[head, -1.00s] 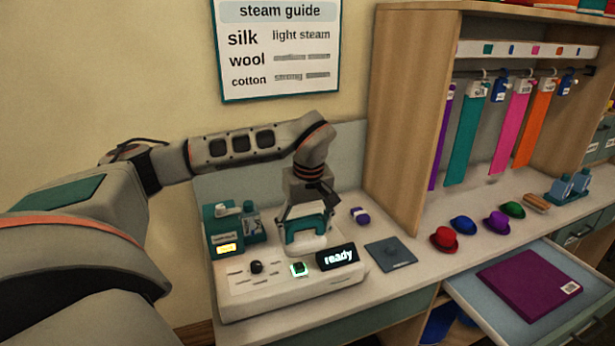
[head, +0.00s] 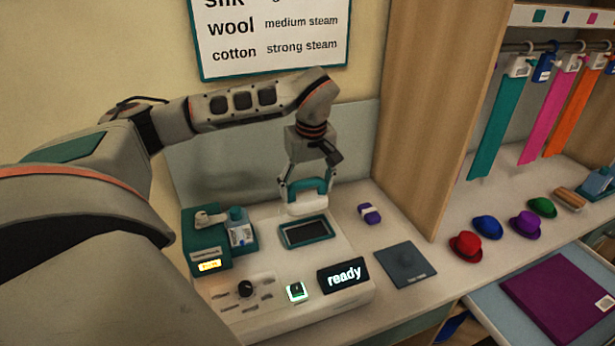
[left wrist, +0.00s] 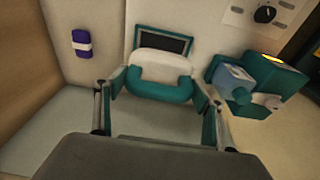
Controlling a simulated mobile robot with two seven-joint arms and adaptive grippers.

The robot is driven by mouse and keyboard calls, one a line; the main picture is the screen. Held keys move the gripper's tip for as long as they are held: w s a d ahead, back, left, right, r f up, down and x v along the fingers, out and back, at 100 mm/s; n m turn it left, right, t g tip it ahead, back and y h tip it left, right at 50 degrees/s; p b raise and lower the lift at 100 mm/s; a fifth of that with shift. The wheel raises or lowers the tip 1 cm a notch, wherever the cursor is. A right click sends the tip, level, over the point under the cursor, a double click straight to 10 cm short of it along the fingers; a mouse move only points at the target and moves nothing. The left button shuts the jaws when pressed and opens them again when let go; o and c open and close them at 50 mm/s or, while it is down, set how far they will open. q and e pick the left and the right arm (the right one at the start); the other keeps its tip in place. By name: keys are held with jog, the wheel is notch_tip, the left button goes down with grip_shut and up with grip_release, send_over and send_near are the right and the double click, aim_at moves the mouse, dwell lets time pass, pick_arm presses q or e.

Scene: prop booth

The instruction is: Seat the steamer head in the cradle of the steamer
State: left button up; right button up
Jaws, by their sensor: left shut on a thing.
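The steamer head (head: 306,205) is white with a teal handle. My left gripper (head: 306,187) is shut on its handle and holds it behind the cradle. The cradle (head: 306,233) is a dark rectangular recess with a teal rim on top of the white steamer (head: 262,270). In the left wrist view, the steamer head (left wrist: 162,63) sits between the fingers of my left gripper (left wrist: 160,88) and covers the near edge of the cradle (left wrist: 165,44). The gap under the head cannot be judged exactly. My right gripper is not in view.
A teal unit with a blue bottle (head: 240,230) stands left of the cradle. A purple-and-white roll (head: 369,214) and a dark pad (head: 406,264) lie to the right. A wooden partition (head: 432,110) rises behind them. Several small hats lie farther right, above an open drawer (head: 500,280).

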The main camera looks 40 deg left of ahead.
aim_at(307, 206)
pick_arm(q)
jog(key=shift+w+a+f, duration=0.1)
jog(key=shift+w+f, duration=0.05)
jog(key=shift+f, duration=3.05)
jog(key=shift+f, duration=1.5)
jog(key=o, duration=1.7)
